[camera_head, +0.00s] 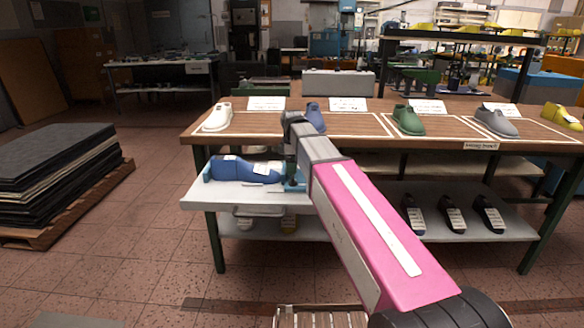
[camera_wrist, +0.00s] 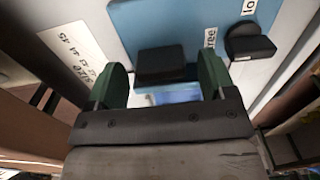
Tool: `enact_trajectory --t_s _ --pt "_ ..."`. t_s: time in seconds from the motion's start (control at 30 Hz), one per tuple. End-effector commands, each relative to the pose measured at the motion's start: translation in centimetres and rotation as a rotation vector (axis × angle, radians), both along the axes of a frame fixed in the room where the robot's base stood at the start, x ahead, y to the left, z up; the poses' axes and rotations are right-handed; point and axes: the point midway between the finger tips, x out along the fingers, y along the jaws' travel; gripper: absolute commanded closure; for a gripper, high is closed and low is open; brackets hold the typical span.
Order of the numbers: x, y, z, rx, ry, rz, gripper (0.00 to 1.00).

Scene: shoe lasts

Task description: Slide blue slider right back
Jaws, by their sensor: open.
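A blue slider plate (camera_wrist: 185,22) fills the upper middle of the wrist view, with a black block (camera_wrist: 160,64) and a second black knob (camera_wrist: 250,46) on it. My gripper (camera_wrist: 162,82) is open, its two green fingers on either side of the black block; I cannot tell whether they touch it. In the head view, a light blue part, likely the slider (camera_head: 294,187), shows under my gripper (camera_head: 290,172) at the right of the pulled-out grey shelf (camera_head: 232,197). A dark blue shoe last (camera_head: 240,170) lies on that shelf.
The wooden tabletop (camera_head: 360,130) above the shelf carries white, blue, green, grey and yellow lasts. A white size strip (camera_wrist: 80,52) and "free" label (camera_wrist: 209,37) show at the wrist. A stack of dark sheets (camera_head: 60,165) stands at left.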

Motion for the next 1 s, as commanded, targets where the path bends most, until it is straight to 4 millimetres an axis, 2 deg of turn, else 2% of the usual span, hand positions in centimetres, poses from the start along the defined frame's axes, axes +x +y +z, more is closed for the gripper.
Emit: enact_trajectory --t_s 0.13,0.43,0.47,0.5,0.67,0.83,1.0 --pt "0.0 0.0 -0.9 0.000 0.000 0.000 0.23" --pt "0.0 0.0 -1.0 0.000 0.000 0.000 0.23" --pt "0.0 0.0 -1.0 0.000 0.000 0.000 0.27" --pt "0.0 0.0 -1.0 0.000 0.000 0.000 0.40" --pt "0.0 0.0 -1.0 0.000 0.000 0.000 0.92" --pt "-0.1 -0.7 -1.0 0.000 0.000 -0.002 0.92" --pt "-0.2 -3.8 -1.0 0.000 0.000 -0.005 0.92"
